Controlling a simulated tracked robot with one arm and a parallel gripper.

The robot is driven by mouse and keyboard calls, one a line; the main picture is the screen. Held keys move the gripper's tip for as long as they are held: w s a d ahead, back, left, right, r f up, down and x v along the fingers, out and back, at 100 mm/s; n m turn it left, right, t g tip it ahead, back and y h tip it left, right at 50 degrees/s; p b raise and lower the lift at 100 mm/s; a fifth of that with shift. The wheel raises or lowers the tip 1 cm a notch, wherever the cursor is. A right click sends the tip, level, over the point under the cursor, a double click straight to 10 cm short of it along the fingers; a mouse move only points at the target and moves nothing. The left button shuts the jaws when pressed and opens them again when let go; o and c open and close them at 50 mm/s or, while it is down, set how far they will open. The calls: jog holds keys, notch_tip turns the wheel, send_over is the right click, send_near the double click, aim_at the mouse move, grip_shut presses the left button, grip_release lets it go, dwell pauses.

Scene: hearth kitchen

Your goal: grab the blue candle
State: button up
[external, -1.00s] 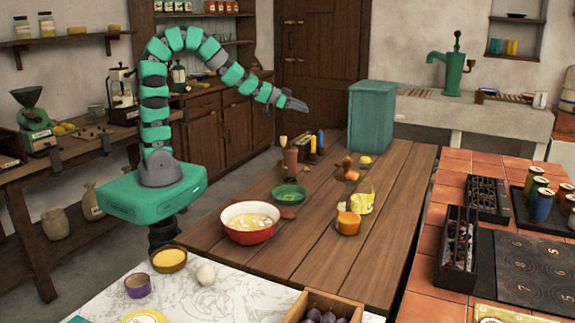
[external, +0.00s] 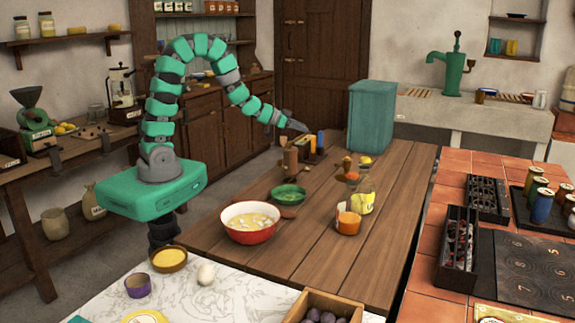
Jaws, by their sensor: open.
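The blue candle (external: 321,142) stands upright at the far end of the wooden table (external: 300,262). A yellow-orange candle (external: 312,143) stands close to its left, in what looks like a dark holder. My gripper (external: 303,128) is open and angled down from the left. Its tips are near the tops of the candles, just left of the blue one. I cannot tell whether it touches anything.
A green bowl (external: 288,194), a red bowl (external: 246,233) and an orange item in a glass (external: 348,222) are nearer. The table's front right is clear.

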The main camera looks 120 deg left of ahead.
aim_at(320, 134)
jog(key=shift+b+x, duration=0.5)
jog(key=shift+x, duration=4.2)
jog(key=shift+d+r, duration=0.1)
grip_shut()
